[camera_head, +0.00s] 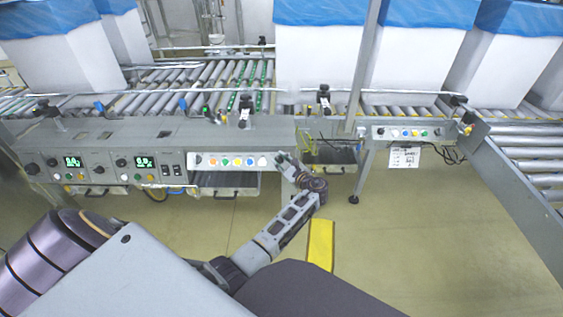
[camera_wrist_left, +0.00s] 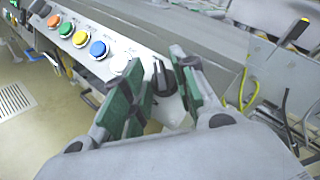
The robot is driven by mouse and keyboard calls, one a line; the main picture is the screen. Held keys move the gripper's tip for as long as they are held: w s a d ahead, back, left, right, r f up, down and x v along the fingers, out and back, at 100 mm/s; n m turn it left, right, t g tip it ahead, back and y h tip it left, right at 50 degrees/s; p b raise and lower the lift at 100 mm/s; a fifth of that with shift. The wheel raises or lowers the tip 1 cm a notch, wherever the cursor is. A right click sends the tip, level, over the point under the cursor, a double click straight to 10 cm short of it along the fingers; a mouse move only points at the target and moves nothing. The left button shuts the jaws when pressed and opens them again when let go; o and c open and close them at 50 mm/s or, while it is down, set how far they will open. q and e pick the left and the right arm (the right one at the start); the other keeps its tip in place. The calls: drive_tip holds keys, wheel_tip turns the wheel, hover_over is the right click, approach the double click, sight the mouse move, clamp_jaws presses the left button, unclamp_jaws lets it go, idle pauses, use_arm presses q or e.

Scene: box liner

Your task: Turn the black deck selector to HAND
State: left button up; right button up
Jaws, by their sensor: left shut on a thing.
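The black deck selector (camera_wrist_left: 161,78) is a small dark knob at the right end of a row of coloured push buttons in the left wrist view. My left gripper (camera_wrist_left: 160,70) has its green-padded fingers on either side of the knob and is shut on it. In the head view my left gripper (camera_head: 283,160) is at the right end of the white button panel (camera_head: 217,161), where it hides the selector. The HAND marking cannot be read, so I cannot tell the knob's setting. My right gripper is not in view.
Orange, green, yellow, blue and white buttons sit left of the selector; the white button (camera_wrist_left: 119,64) is close to my finger. Yellow cables (camera_head: 307,143) hang just right of the panel. Roller conveyors with blue-lined boxes (camera_head: 320,50) stand behind. Floor (camera_head: 410,220) is open at the right.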

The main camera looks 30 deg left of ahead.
use_arm(q)
drive_tip(key=o, duration=0.6)
drive_tip(key=shift+o, duration=0.2)
drive_tip(key=shift+r, duration=0.2)
wheel_tip(320, 180, up, 10)
drive_tip(key=shift+f, duration=0.2)
idle(0.7)
